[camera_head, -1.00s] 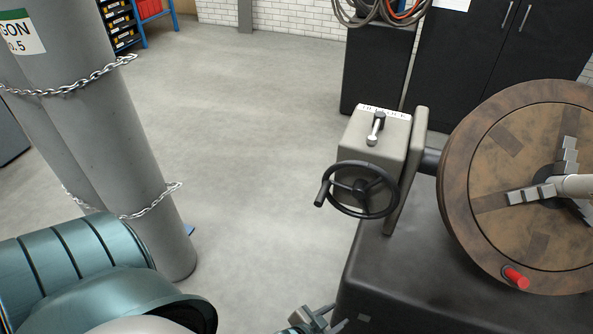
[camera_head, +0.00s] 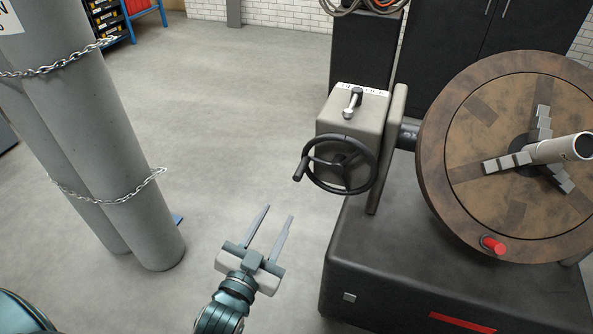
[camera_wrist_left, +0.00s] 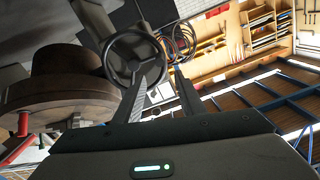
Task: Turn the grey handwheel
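The handwheel (camera_head: 372,163) is a dark, nearly black ring with three spokes and a side handle, on the front of a grey gearbox (camera_head: 332,126). It also shows in the left wrist view (camera_wrist_left: 156,46), beyond my fingers. My left gripper (camera_head: 278,212) is open and empty, below and to the left of the wheel, with its fingers pointing up. It is apart from the wheel. In the left wrist view the two fingers (camera_wrist_left: 168,92) stand apart with nothing between them. My right gripper is not in view.
Grey chained cylinders (camera_head: 100,150) stand at the left. The floor between is clear.

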